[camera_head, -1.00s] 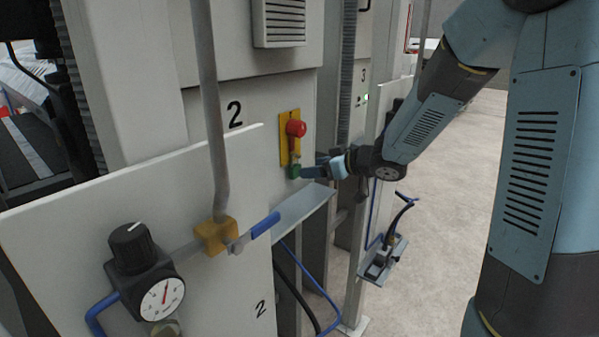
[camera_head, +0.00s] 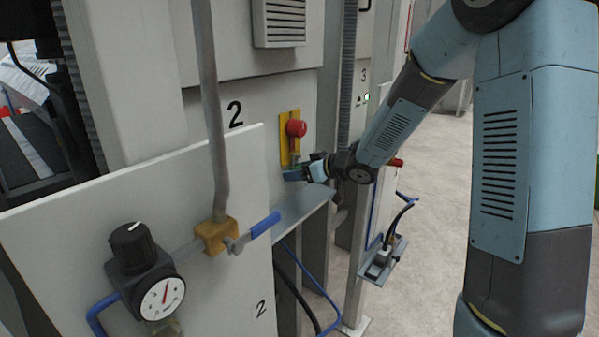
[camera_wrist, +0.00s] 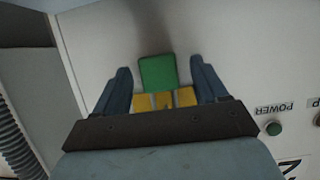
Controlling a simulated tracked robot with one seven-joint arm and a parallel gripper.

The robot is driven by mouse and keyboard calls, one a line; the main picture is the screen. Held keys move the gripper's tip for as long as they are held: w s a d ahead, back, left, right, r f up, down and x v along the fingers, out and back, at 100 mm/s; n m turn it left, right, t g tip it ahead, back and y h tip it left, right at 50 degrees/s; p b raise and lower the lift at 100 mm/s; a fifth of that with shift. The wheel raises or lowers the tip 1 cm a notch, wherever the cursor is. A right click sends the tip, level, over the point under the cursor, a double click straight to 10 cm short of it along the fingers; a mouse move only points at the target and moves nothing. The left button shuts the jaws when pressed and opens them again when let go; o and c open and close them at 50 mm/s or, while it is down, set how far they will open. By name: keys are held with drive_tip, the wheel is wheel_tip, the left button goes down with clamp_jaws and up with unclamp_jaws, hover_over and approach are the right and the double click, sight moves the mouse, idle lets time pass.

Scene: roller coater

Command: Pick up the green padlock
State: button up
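The green padlock (camera_wrist: 158,72) shows in the wrist view between the two fingers of my gripper (camera_wrist: 162,80). A gap shows on each side of it, so my gripper is open around it and not closed on it. In the head view my gripper (camera_head: 300,172) is at the padlock, just below the red knob (camera_head: 296,128) on the yellow plate (camera_head: 284,145). There the fingers hide most of the padlock. The padlock's shackle cannot be made out.
A grey shelf (camera_head: 300,213) juts out below my gripper. A green POWER button (camera_wrist: 273,128) is on the panel to the right in the wrist view. A grey pipe (camera_head: 208,110), a blue-handled valve (camera_head: 262,226) and a gauge (camera_head: 163,299) stand nearer, at the left.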

drive_tip(key=c, duration=1.2)
